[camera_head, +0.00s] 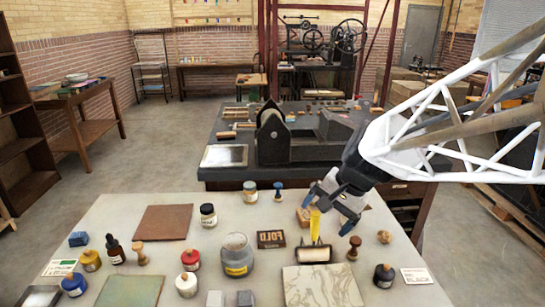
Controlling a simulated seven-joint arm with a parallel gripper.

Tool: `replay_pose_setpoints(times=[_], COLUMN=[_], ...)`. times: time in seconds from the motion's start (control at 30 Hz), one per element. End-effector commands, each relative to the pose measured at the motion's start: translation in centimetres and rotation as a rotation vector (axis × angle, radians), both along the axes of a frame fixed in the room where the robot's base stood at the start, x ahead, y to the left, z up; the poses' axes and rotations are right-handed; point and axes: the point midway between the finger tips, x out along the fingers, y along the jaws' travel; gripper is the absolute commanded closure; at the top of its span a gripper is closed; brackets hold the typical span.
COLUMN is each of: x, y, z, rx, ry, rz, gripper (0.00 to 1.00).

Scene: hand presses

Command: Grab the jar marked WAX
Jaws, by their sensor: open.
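Several small jars stand on the pale table; their labels are too small to read, so I cannot tell which is marked WAX. My gripper (328,212) is open over the right half of the table, close to the yellow handle (315,223) of a roller. No jar shows between its fingers.
A roller (314,253), a FOLO type block (271,239) and a marbled sheet (322,287) lie near my gripper. A dropper bottle (115,250) and brown sheet (164,222) are left. A dark bench with a press (300,138) stands behind.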

Motion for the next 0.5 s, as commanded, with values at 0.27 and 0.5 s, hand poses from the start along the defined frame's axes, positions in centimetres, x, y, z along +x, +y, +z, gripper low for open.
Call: replay_pose_setpoints(times=[0.27,0.5], x=[7.1,13.1], y=[-0.2,-0.9], z=[-1.5,-3.2], rx=[0.172,0.318], ry=[0.078,0.145], rz=[-0.197,-0.369], gripper=[0.06,0.06])
